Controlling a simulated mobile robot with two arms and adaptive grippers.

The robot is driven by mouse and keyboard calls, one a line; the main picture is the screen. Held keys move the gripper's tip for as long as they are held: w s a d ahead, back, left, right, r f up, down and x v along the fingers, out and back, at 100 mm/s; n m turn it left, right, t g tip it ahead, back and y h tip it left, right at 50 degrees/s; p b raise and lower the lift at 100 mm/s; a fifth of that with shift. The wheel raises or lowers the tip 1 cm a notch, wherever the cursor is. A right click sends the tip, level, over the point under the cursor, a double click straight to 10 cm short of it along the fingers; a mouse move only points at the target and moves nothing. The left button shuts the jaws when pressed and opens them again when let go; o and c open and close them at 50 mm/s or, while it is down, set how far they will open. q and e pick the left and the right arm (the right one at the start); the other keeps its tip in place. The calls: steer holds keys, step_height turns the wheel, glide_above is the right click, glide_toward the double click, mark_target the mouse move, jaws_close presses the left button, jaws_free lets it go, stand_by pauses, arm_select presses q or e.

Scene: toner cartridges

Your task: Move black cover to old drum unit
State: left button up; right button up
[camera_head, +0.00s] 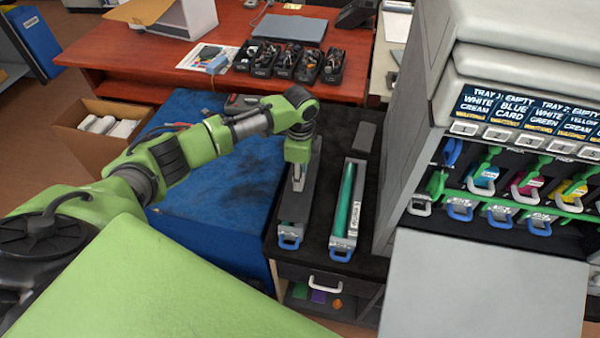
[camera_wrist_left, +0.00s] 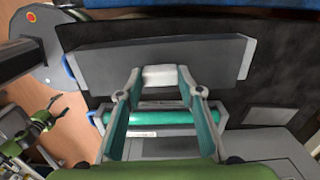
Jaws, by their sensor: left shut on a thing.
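Two long drum units lie side by side on a black-topped cabinet. The right unit (camera_head: 345,215) has its green roller exposed, and the roller also shows in the left wrist view (camera_wrist_left: 155,118). The left unit (camera_head: 288,240) has a blue handle at its front end, and a long dark grey-black cover (camera_wrist_left: 215,60) with a pale grip block (camera_wrist_left: 160,77) lies over it. My left gripper (camera_head: 298,183) points down at this cover. Its teal fingertips (camera_wrist_left: 158,75) are shut on the cover at the pale block. I cannot tell whether the cover is lifted. My right gripper is not in view.
A small black block (camera_head: 365,137) lies behind the right unit. The printer (camera_head: 520,80) with colored cartridges stands close on the right. A blue-covered table (camera_head: 215,235) is on the left. Black bins (camera_head: 298,62) stand on the red desk (camera_head: 110,65) behind.

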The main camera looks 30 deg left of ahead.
arm_select(q)
steer(key=shift+f, duration=0.25)
steer(key=o, duration=1.2)
steer(key=shift+r, duration=0.15)
step_height(320, 180, up, 12)
steer(key=shift+f, duration=0.15)
steer(key=shift+s, duration=0.1)
